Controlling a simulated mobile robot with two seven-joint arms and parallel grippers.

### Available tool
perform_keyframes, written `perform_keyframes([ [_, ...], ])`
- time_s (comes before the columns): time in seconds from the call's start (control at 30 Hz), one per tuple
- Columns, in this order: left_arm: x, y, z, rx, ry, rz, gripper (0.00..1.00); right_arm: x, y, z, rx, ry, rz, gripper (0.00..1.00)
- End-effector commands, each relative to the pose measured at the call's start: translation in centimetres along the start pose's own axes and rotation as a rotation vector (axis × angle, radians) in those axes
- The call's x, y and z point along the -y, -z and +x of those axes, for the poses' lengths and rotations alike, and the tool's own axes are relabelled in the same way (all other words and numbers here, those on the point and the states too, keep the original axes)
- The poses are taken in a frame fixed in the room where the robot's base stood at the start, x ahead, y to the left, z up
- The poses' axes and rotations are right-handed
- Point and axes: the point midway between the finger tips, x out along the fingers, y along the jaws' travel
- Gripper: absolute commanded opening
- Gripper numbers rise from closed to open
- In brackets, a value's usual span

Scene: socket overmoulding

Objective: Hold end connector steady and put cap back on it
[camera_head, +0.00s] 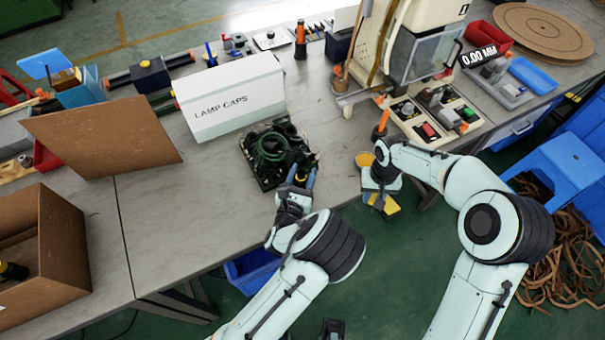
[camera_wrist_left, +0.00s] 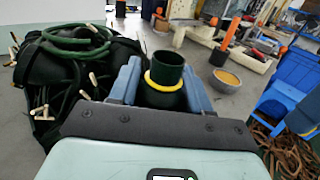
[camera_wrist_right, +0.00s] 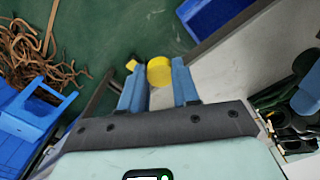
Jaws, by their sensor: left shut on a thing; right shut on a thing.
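The end connector (camera_wrist_left: 168,72), a dark green open cylinder with a yellow ring, stands between the fingers of my left gripper (camera_wrist_left: 164,84) in the left wrist view. My left gripper is shut on it; in the head view that gripper (camera_head: 303,178) is at the table's front edge, beside the green cable coil (camera_head: 272,147). A round yellow cap (camera_wrist_right: 159,71) shows between the fingertips of my right gripper (camera_wrist_right: 158,84), which is shut on it. In the head view the cap (camera_head: 390,207) is beyond the table's front edge, right of my left gripper and apart from the connector.
A white LAMP CAPS box (camera_head: 232,98) stands behind the coil. A small bowl (camera_wrist_left: 226,80) is near the table edge by my right arm. A press machine (camera_head: 415,45) with a control panel (camera_head: 430,120) stands at back right.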

Motion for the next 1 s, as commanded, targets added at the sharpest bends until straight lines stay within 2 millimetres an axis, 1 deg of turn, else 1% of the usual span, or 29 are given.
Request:
perform_keyframes([
  [0.03,0.0,0.0,0.0,0.001,0.0,0.0,0.0,1.2,0.7,-0.6,-0.005,0.0,-0.003,0.03],
  [0.17,0.0,0.0,0.0,0.001,0.0,0.0,0.0,4.8,2.3,-2.8,-0.011,-0.004,0.001,0.03],
  [0.3,0.0,0.0,0.0,0.001,0.0,0.0,0.0,9.4,3.7,-5.8,-0.018,-0.008,0.01,0.03],
  [0.5,0.0,0.0,0.0,0.001,0.0,0.0,0.0,15.6,4.0,-9.7,-0.02,-0.006,0.027,0.03],
  [0.6,0.0,0.0,0.0,0.001,0.0,0.0,0.0,17.8,3.7,-11.2,-0.02,-0.005,0.033,0.03],
  [0.7,0.0,0.0,0.0,0.001,0.0,0.0,0.0,19.3,3.4,-12.3,-0.019,-0.003,0.037,0.03],
  [0.8,0.0,0.0,0.0,0.001,0.0,0.0,0.0,20.2,3.1,-12.9,-0.018,-0.003,0.04,0.03],
  [1.0,0.0,0.0,0.0,0.001,0.0,0.0,0.0,20.5,3.0,-13.2,-0.016,-0.003,0.042,0.03],
])
